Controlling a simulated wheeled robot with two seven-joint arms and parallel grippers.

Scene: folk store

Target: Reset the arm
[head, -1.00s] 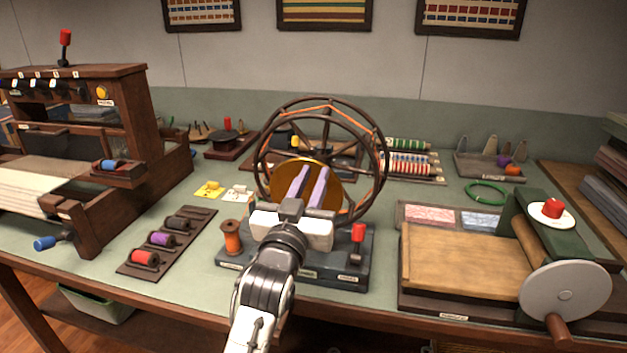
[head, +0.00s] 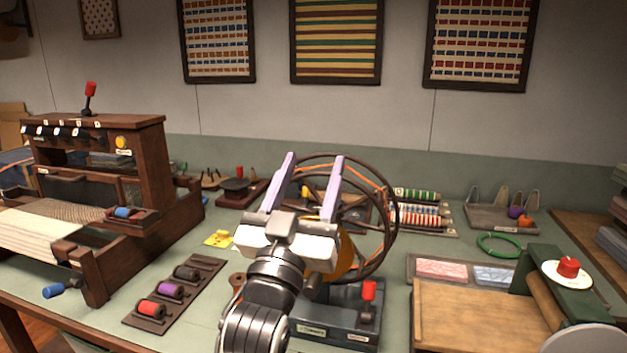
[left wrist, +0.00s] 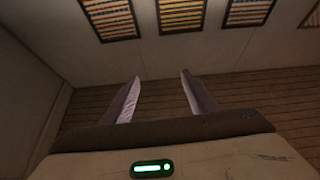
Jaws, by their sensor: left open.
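My left gripper (head: 313,172) is open and empty in the head view, its two pale purple fingers pointing up in front of the spinning wheel (head: 386,215). The arm and gripper hide much of the wheel and part of its dark base (head: 335,318). In the left wrist view the same gripper (left wrist: 157,88) shows its fingers apart with nothing between them, facing the wall and ceiling side. My right gripper is not in view.
A wooden loom (head: 150,165) stands at the left. A rack of coloured spools (head: 205,275) lies beside it. A board with a red-knobbed roller (head: 465,315) is at the right. A green ring (head: 480,243) lies behind it. Framed textiles (head: 335,40) hang on the wall.

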